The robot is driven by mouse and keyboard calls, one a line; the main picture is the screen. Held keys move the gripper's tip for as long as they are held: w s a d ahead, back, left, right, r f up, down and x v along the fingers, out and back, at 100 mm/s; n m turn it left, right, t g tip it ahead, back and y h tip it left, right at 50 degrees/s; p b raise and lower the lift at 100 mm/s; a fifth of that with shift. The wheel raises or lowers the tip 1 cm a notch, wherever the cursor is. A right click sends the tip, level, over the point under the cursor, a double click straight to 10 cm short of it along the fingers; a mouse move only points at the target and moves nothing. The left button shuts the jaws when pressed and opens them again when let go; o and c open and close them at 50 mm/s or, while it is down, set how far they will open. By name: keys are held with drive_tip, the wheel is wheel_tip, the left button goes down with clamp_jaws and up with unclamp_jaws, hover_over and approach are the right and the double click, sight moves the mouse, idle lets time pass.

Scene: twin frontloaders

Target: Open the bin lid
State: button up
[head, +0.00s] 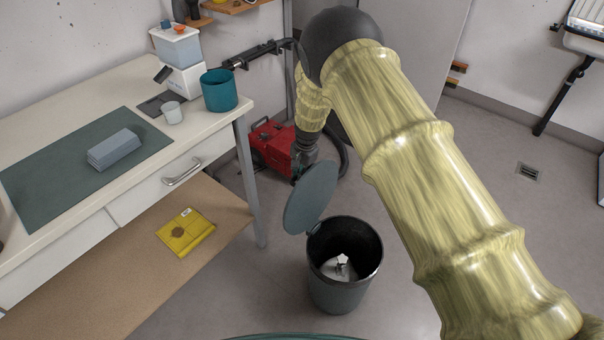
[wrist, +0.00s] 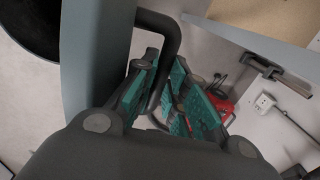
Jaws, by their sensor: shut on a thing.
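The bin (head: 343,285) is a dark round can on the floor, and its open mouth shows something pale inside. Its grey-green round lid (head: 311,198) stands tilted up steeply from the rim, to the left of the mouth. In the wrist view the lid (wrist: 90,55) is seen nearly edge-on, with a dark looped handle (wrist: 157,22) on its face. My gripper (wrist: 172,100), with teal finger pads, is shut on that handle. In the head view my gripper (head: 303,168) is behind the lid's upper edge, and its fingertips are mostly hidden.
A workbench (head: 245,112) with a drawer and lower shelf stands to the left, its leg close to the lid. A red machine (head: 272,146) with a dark hose sits on the floor behind. The floor right of the bin is largely covered by my arm.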

drive_tip(key=shift+w+a+f+b, duration=0.45)
drive_tip(key=shift+w+a+b, duration=0.05)
drive_tip(key=shift+a+b, duration=0.3)
drive_tip(key=shift+o, duration=0.4)
drive_tip(key=shift+w+a+f+b, duration=0.15)
drive_tip(key=shift+w+a+b, duration=0.15)
drive_tip(key=shift+a, duration=0.1)
drive_tip(key=shift+w+a+f+b, duration=0.15)
drive_tip(key=shift+a+b, duration=0.1)
drive_tip(key=shift+a, duration=0.15)
